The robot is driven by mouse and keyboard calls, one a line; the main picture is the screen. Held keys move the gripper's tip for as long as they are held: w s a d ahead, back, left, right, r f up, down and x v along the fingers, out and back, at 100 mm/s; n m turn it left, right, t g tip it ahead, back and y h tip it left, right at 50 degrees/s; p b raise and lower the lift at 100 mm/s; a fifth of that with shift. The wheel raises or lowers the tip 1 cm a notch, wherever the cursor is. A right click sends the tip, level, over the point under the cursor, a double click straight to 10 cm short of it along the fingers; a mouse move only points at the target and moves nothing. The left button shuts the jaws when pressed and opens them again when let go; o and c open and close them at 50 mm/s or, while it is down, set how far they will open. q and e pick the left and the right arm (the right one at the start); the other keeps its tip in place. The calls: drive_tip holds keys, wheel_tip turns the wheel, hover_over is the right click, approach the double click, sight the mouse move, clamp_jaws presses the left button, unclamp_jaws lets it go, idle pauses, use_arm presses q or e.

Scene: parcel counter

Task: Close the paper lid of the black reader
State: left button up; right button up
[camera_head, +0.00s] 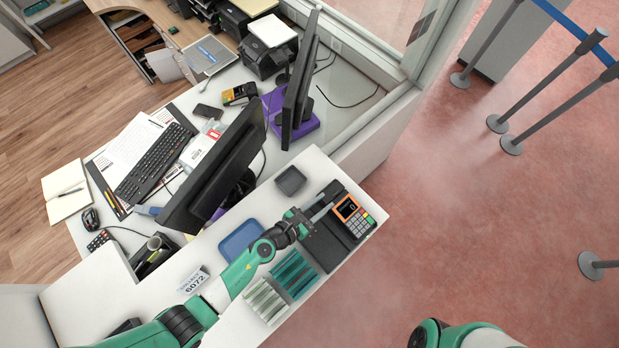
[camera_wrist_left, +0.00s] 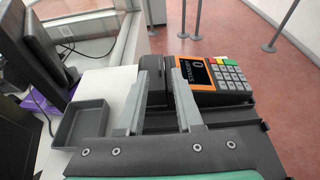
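The black reader (camera_head: 352,215) has an orange-framed screen and a keypad, and sits at the right end of the white counter. It also shows in the left wrist view (camera_wrist_left: 224,78). At its far left end a black part that looks like the paper lid (camera_head: 332,189) stands up; the wrist view shows it (camera_wrist_left: 156,69) beyond and between the fingertips. My right gripper is out of view.
A dark grey tray (camera_head: 290,180) and a blue tray (camera_head: 241,240) stand left of the gripper. Slotted green (camera_head: 294,274) and pale (camera_head: 265,301) holders stand near the front edge. Monitors (camera_head: 217,168) stand behind the counter.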

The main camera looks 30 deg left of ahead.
use_arm(q)
drive_tip(key=p+v, duration=0.1)
drive_tip(key=v, duration=0.6)
drive_tip(key=shift+s+a, duration=0.15)
drive_tip(key=shift+s, duration=0.2)
drive_tip(key=shift+r+p, duration=0.25)
drive_tip(key=shift+p, duration=0.05)
